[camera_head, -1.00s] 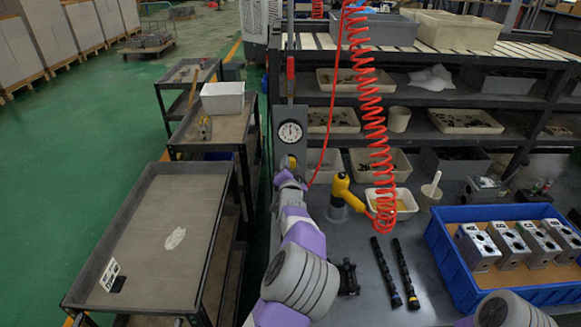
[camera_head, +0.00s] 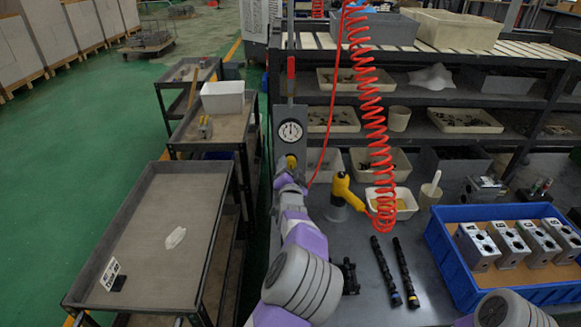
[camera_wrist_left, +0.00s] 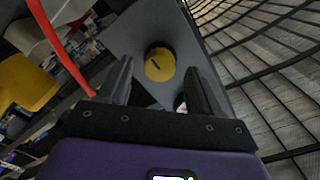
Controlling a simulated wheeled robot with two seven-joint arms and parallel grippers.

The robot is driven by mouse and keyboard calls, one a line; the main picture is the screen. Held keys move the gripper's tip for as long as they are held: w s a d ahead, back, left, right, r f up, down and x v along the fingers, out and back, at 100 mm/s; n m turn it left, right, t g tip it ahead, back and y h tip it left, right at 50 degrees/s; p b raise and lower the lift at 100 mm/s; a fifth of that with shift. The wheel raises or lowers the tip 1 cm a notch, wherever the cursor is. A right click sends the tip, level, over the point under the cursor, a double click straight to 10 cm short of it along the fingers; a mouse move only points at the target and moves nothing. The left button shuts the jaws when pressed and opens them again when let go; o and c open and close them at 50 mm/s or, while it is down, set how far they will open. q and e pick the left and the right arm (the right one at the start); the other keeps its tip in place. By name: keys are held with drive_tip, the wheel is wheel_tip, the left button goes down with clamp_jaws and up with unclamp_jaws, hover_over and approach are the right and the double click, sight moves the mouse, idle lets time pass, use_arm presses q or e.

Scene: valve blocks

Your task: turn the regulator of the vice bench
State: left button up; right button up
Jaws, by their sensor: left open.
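The regulator is a round yellow knob (camera_head: 291,162) on the grey upright panel below a white dial gauge (camera_head: 290,131). In the left wrist view the knob (camera_wrist_left: 160,64) shows a dark slot mark on its face and sits between and a little beyond my fingertips. My left gripper (camera_head: 288,172) is in front of the panel, just below the knob. In the left wrist view its dark fingers (camera_wrist_left: 159,78) are apart, one on each side of the knob, with gaps showing. My right gripper is out of view.
A red coiled hose (camera_head: 370,110) hangs right of the panel, near a yellow tool (camera_head: 346,193). Two black rods (camera_head: 405,272) lie on the bench beside a blue crate (camera_head: 440,255) of metal blocks. Grey trolleys (camera_head: 150,262) stand at the left.

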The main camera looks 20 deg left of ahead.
use_arm(q)
drive_tip(key=v, duration=0.5)
drive_tip(key=shift+s+r, duration=0.1)
drive_tip(key=shift+s, duration=0.2)
